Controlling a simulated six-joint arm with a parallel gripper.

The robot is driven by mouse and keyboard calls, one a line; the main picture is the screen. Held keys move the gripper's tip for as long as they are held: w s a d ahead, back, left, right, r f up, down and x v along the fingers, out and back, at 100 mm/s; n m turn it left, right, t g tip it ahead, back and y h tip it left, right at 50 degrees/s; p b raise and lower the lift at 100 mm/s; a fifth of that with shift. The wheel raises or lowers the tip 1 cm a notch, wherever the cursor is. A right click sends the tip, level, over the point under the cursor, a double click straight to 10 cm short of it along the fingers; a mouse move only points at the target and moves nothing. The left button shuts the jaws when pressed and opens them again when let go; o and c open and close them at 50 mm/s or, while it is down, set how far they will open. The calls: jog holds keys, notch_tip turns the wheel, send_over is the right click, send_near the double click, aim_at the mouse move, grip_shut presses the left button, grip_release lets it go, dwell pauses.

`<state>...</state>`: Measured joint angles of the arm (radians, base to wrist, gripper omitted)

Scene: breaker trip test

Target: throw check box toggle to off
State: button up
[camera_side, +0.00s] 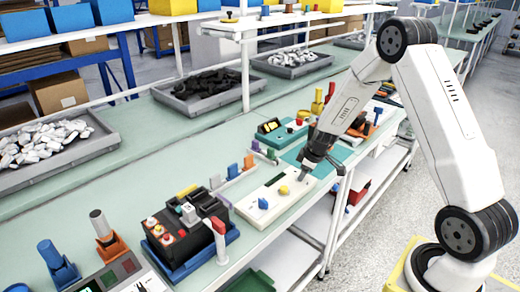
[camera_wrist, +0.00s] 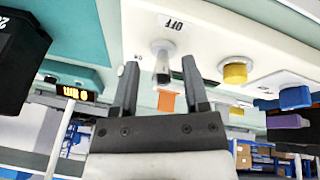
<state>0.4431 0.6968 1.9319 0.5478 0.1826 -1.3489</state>
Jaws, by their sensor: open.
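The check box (camera_side: 272,203) is a long white box near the front edge of the bench in the side view. Its white face (camera_wrist: 205,25) fills the top of the wrist view. My gripper (camera_wrist: 160,64) is open, with one dark finger on each side of the toggle and gaps visible. In the side view my gripper (camera_side: 305,174) is at the box's right end and hides the toggle there.
A yellow knob (camera_side: 283,190) and a blue part (camera_side: 262,203) stand on the same box, left of my gripper. A black battery-like unit (camera_side: 184,232) is further left. A teal device with a display (camera_side: 271,126) stands behind.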

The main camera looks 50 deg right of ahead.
jog(key=v, duration=0.7)
jog(key=shift+r, duration=0.35)
jog(key=shift+s, duration=0.1)
dwell(0.5)
jog(key=s+a+r+m, duration=0.1)
jog(key=s+a+m, duration=0.1)
jog(key=s+a, duration=0.4)
jog(key=s+a+r+m+g, duration=0.1)
jog(key=s+a+m, duration=0.1)
jog(key=s+a, duration=0.5)
jog(key=shift+a+r+g+y, duration=0.3)
jog(key=shift+a+r+y, duration=0.1)
jog(key=shift+a, duration=2.4)
jog(key=shift+s, duration=0.15)
